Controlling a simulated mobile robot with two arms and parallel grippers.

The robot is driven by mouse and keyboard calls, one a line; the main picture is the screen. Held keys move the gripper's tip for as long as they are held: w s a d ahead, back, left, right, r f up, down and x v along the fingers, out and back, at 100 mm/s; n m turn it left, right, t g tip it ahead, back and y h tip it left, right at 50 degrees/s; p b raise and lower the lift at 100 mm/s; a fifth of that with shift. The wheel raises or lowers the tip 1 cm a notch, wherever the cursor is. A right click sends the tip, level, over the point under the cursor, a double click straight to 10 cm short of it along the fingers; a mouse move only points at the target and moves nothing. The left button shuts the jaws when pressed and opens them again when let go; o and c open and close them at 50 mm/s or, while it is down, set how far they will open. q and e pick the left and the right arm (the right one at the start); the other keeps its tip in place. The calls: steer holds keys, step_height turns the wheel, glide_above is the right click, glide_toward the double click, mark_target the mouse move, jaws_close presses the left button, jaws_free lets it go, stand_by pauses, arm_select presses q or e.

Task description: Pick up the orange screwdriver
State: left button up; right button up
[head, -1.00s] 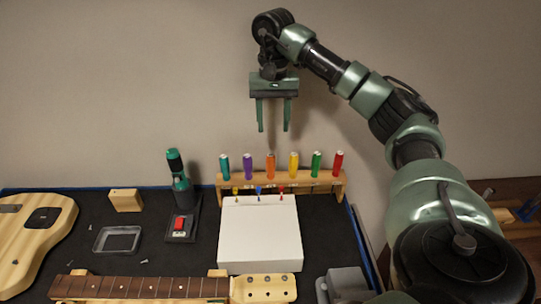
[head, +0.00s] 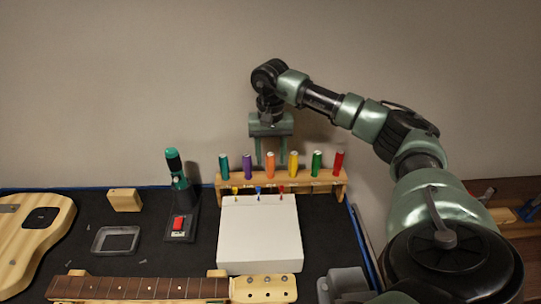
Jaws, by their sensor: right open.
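The orange screwdriver (head: 270,164) stands upright in the wooden rack (head: 226,182) at the back of the bench, between the purple screwdriver (head: 248,166) and the yellow screwdriver (head: 293,164). Its handle shows; its shaft is mostly hidden by the rack. My right gripper (head: 271,161) points down with its fingers open and spread, one to each side of the orange handle in the picture. Whether the fingers touch the handle cannot be told. My left gripper is not in view.
Teal (head: 223,165), green (head: 316,163) and red (head: 338,162) screwdrivers share the rack. A white box (head: 260,240) stands in front. A power screwdriver (head: 177,170) on a dark stand is to the left. A guitar neck (head: 140,288) lies at the front.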

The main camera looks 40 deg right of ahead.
jaws_close()
stand_by(1.5)
